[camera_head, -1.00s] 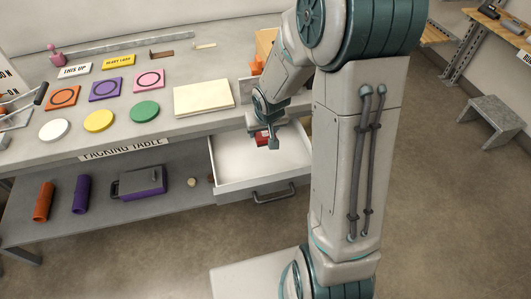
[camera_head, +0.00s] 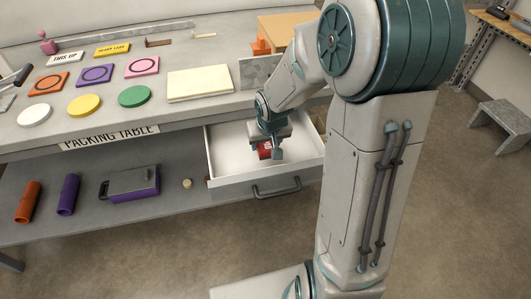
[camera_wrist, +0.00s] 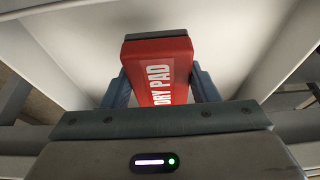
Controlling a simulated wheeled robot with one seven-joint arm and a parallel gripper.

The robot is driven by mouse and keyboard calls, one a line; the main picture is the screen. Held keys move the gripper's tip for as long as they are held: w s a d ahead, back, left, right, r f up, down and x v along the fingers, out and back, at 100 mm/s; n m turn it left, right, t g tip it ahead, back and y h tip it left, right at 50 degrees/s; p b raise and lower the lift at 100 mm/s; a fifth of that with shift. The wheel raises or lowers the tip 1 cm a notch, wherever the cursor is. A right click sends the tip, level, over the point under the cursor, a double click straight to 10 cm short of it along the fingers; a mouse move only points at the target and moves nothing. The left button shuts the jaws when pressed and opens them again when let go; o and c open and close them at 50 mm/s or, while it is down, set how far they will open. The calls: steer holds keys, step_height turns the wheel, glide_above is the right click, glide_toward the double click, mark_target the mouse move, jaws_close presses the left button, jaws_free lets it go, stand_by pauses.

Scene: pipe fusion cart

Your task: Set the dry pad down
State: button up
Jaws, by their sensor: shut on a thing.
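In the head view the red pad (camera_head: 265,151) shows between the fingers of my gripper (camera_head: 268,146), within the outline of the open white drawer (camera_head: 222,181) under the packing table. The pad's lower part is hidden in the wrist view, and I cannot tell whether it touches the drawer floor.
The packing table (camera_head: 185,113) carries coloured discs, square tiles, signs and a cream board (camera_head: 200,85). A lower shelf (camera_head: 100,215) holds an orange cylinder (camera_head: 28,202), a purple cylinder (camera_head: 68,194) and a purple-grey case (camera_head: 130,184). The drawer floor around the pad looks clear.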

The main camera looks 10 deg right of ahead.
steer(key=shift+f+b, duration=0.55)
steer(key=shift+f, duration=1.5)
steer(key=shift+f, duration=0.15)
steer(key=o, duration=1)
steer(key=shift+o, duration=0.2)
steer(key=p+v, duration=0.3)
steer(key=v, duration=0.7)
steer(key=shift+r, duration=0.35)
steer(key=s+r+g, duration=0.1)
steer(key=s+r, duration=0.3)
steer(key=s, duration=0.4)
steer(key=s+r+g, duration=0.1)
steer(key=s+r, duration=0.3)
steer(key=s, duration=0.4)
steer(key=shift+s+p, duration=0.2)
steer(key=shift+p, duration=0.15)
